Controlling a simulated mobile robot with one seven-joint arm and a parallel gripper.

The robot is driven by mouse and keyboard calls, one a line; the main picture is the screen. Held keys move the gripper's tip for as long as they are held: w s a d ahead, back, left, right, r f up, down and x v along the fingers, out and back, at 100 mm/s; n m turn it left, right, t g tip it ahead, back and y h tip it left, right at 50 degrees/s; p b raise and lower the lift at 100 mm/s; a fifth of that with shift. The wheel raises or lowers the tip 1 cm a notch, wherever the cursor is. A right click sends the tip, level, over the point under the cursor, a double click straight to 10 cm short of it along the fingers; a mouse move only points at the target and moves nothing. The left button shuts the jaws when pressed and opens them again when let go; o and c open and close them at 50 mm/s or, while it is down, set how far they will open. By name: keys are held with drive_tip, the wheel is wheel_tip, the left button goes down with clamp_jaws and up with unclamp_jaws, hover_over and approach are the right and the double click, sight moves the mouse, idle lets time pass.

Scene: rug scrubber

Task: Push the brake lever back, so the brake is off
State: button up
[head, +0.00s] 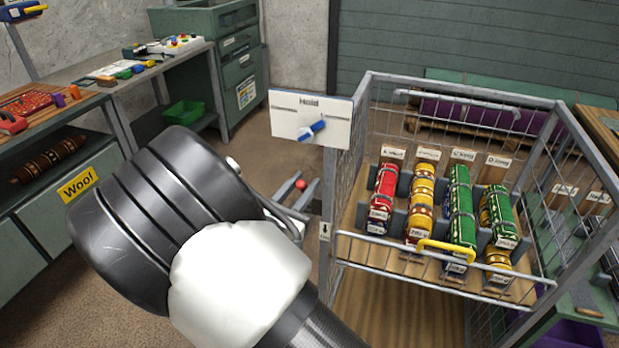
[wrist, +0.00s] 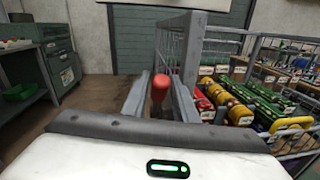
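The brake lever shows as a red knob (wrist: 160,86) low beside the wire cart; in the head view the same red knob (head: 301,184) is small, and its lower part is hidden. My gripper (head: 305,179) is open, with one finger on each side of the knob. In the wrist view my gripper (wrist: 160,77) also has the knob between its two grey fingers, with a narrow gap at the sides. I cannot tell whether either finger touches it. A white sign (head: 290,126), reading roughly "Hold", carries a blue pointer (head: 312,130) above the lever.
The wire cart (head: 440,269) stands right of my gripper, holding several rolled rugs in red, yellow and green. A yellow handle (head: 446,247) is on its front rail. A workbench (head: 165,62) and green cabinet (head: 236,75) stand at the left. Brown floor is clear between.

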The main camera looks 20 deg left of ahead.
drive_tip(key=shift+x, duration=1.7)
clamp_jaws()
